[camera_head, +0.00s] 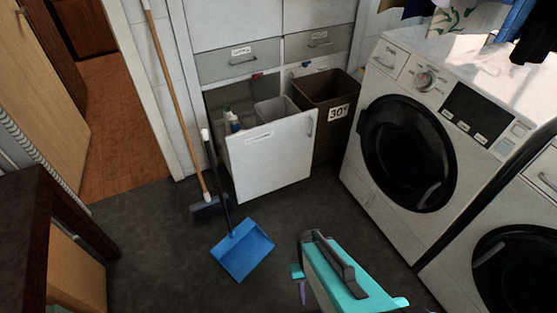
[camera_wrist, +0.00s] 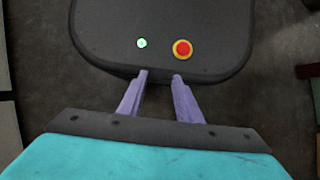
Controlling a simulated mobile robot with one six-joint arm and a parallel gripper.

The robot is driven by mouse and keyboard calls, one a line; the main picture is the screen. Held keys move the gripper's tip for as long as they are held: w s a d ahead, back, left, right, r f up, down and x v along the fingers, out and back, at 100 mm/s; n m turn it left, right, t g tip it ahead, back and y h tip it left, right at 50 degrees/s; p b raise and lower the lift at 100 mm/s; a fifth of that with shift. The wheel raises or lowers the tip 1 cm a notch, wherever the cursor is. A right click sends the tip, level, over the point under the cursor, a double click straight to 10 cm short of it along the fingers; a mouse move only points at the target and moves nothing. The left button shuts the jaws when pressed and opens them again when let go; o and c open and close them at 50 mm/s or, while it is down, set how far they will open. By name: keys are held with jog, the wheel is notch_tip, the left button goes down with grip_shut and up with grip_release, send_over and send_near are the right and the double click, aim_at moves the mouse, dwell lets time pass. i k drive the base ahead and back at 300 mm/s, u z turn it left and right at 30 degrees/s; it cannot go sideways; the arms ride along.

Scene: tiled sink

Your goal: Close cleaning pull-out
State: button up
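The cleaning pull-out (camera_head: 270,155) stands open below the grey drawers in the camera_head view. Its white front panel is out over the floor, with a grey vertical handle at its upper right. Bottles (camera_head: 232,120) and a grey bin (camera_head: 272,111) show inside it. My gripper (camera_head: 302,291) is low in the camera_head view, well in front of the pull-out and apart from it. In the camera_wrist view, its two purple fingers (camera_wrist: 160,76) are apart with nothing between them. They point down over my own dark base. The pull-out is not in the camera_wrist view.
A brown bin (camera_head: 327,112) marked 30° stands right of the pull-out, by the washing machine (camera_head: 408,150). A broom (camera_head: 182,105) and a blue dustpan (camera_head: 243,250) stand left and in front. A dark table (camera_head: 25,225) is at left.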

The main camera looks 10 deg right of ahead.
aim_at(261, 160)
jog(key=z, duration=0.05)
jog(key=k, duration=1.35)
jog(key=z, duration=0.1)
jog(key=i, duration=0.9)
jog(key=u, duration=0.85)
jog(key=i, duration=0.9)
jog(key=u, duration=0.6)
